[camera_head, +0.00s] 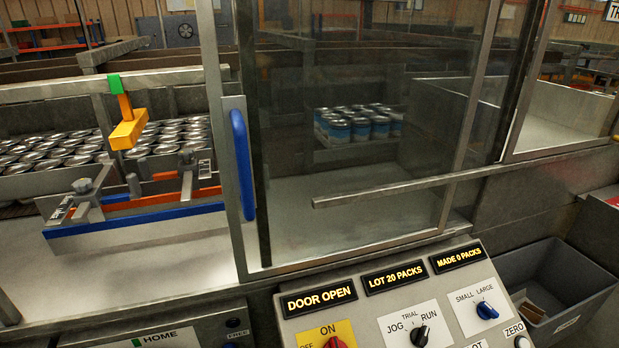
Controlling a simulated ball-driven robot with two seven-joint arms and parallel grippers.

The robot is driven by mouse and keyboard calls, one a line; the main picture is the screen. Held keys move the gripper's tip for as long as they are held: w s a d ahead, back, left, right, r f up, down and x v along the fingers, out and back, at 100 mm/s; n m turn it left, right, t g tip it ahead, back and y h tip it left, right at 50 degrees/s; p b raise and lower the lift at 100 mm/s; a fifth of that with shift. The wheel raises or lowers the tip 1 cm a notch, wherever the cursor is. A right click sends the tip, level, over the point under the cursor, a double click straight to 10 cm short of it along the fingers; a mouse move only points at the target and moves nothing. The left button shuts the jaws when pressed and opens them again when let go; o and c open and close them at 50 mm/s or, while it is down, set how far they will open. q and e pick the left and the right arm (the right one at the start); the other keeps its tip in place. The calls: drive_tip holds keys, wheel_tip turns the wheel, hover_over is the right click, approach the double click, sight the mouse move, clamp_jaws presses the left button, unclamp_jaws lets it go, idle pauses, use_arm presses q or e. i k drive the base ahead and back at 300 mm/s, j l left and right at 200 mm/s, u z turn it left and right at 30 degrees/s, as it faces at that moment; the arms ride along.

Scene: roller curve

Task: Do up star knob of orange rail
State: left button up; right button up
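The orange rail (140,202) lies on the machine bed at the left, behind the blue rail (135,222). A grey knob (187,157) stands on a bracket beside a small scale plate near the right end of the orange rail. A second dark grey knob (82,186) sits on a bracket near the left end of the blue rail, by another scale plate. I cannot tell how tight either knob is, and their star shape is too small to make out. Neither of my grippers can be made out in the head view.
A glass door with a blue handle (242,165) stands just right of the rails. An orange-yellow block (129,130) hangs above them. Several cans (180,132) fill the area behind. A control panel (390,300) reads DOOR OPEN; a grey bin (560,270) stands right of it.

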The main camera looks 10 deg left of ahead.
sight(184, 155)
drive_tip(key=u, duration=1.25)
